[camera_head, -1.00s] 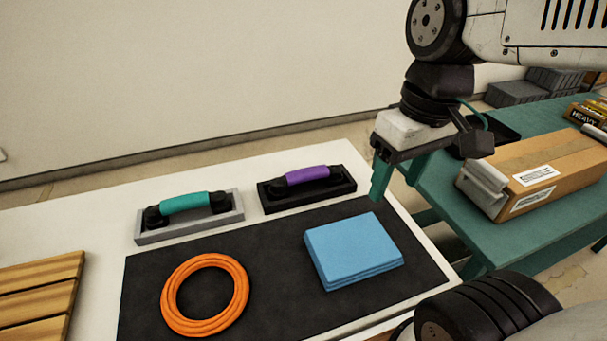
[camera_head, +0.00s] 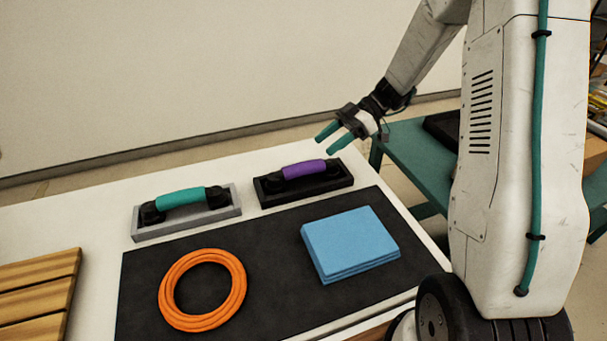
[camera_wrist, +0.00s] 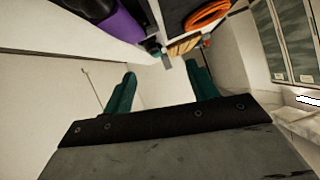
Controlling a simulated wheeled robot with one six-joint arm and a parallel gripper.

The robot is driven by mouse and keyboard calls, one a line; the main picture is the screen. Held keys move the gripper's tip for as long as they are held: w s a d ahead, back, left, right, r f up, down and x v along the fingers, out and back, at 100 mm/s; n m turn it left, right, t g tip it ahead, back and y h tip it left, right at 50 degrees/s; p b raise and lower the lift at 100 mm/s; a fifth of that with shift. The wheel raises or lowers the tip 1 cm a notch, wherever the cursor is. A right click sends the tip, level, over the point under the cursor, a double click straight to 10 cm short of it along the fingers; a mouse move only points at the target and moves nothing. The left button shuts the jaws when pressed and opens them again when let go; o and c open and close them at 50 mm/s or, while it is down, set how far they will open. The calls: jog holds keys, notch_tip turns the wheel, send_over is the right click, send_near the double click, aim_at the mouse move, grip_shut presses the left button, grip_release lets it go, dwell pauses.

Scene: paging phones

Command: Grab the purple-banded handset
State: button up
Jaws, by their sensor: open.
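The purple-banded handset (camera_head: 304,169) rests on its black base (camera_head: 270,198) at the back of the white table. Its purple band also shows at the top left of the wrist view (camera_wrist: 118,20). A teal-banded handset (camera_head: 180,197) sits on a grey base to its left. My gripper (camera_head: 327,142) is open and empty, above and slightly right of the purple-banded handset, apart from it. Its two teal fingers point left in the head view, and both show in the wrist view (camera_wrist: 160,85).
A dark mat (camera_head: 260,250) in front of the handsets holds an orange coil (camera_head: 203,257) and a blue folded stack (camera_head: 350,240). Wooden slats (camera_head: 38,290) lie at the left. A green table (camera_head: 415,165) stands right. The wall rises behind.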

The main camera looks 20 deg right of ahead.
aim_at(307, 164)
jog(key=shift+n+t+y, duration=0.5)
jog(key=shift+n+y, duration=0.1)
jog(key=w+f, duration=0.1)
jog(key=d+f, duration=0.1)
jog(key=w+d+f, duration=0.1)
jog(key=f, duration=0.1)
jog(key=shift+w, duration=0.35)
jog(key=shift+w+a+f, duration=0.1)
jog(key=shift+a+f, duration=0.05)
jog(key=shift+a, duration=0.05)
jog(key=shift+x, duration=1)
jog(key=shift+d+f+x, duration=0.1)
jog(key=shift+f+x, duration=0.1)
jog(key=shift+x, duration=0.7)
jog(key=shift+d+f+x, duration=0.1)
jog(key=shift+f+x, duration=0.1)
jog(key=shift+x, duration=0.7)
jog(key=shift+d+f+x, duration=0.1)
jog(key=shift+f+x, duration=0.1)
jog(key=shift+x, duration=0.7)
jog(key=c, duration=1.2)
